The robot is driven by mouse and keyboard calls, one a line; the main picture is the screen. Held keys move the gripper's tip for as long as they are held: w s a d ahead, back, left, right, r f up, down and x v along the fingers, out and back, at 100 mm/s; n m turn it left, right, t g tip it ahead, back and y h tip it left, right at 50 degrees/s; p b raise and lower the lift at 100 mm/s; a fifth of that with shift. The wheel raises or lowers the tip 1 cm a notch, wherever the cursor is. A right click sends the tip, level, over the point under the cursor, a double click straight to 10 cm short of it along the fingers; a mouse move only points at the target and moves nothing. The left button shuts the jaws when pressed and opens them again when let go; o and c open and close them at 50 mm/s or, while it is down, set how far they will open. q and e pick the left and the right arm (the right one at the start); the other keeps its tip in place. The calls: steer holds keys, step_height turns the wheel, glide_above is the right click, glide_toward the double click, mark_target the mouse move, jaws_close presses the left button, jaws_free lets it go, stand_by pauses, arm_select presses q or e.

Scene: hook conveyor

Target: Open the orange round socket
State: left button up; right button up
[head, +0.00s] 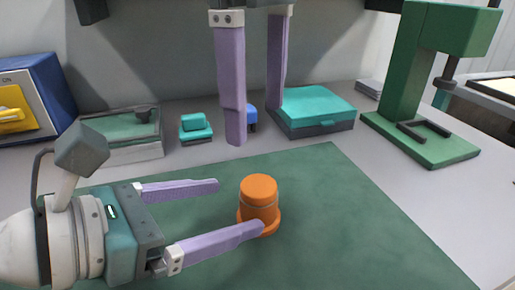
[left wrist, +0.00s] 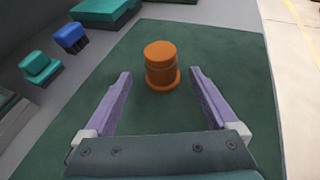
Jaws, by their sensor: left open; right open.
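The orange round socket (head: 259,200) stands upright on the green mat (head: 330,215). It has a wider base flange and a seam below its upper part. My left gripper (head: 240,207) is open, with its purple fingers pointing toward the socket. In the head view the nearer fingertip overlaps the base flange. In the left wrist view the socket (left wrist: 161,66) stands just beyond and between the two fingertips (left wrist: 160,73), with nothing held. My right gripper (head: 255,125) hangs fingers-down above the back edge of the mat, open and empty.
Behind the mat are a teal case (head: 312,110), a small teal block (head: 195,128), a blue object (head: 252,118) and a tray (head: 125,130). A green press (head: 425,85) stands at right, a blue bin (head: 32,95) at far left. The mat's right side is clear.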

mark_target(244, 202)
arm_select(q)
steer(key=x, duration=0.5)
jaws_close()
stand_by(0.8)
jaws_free()
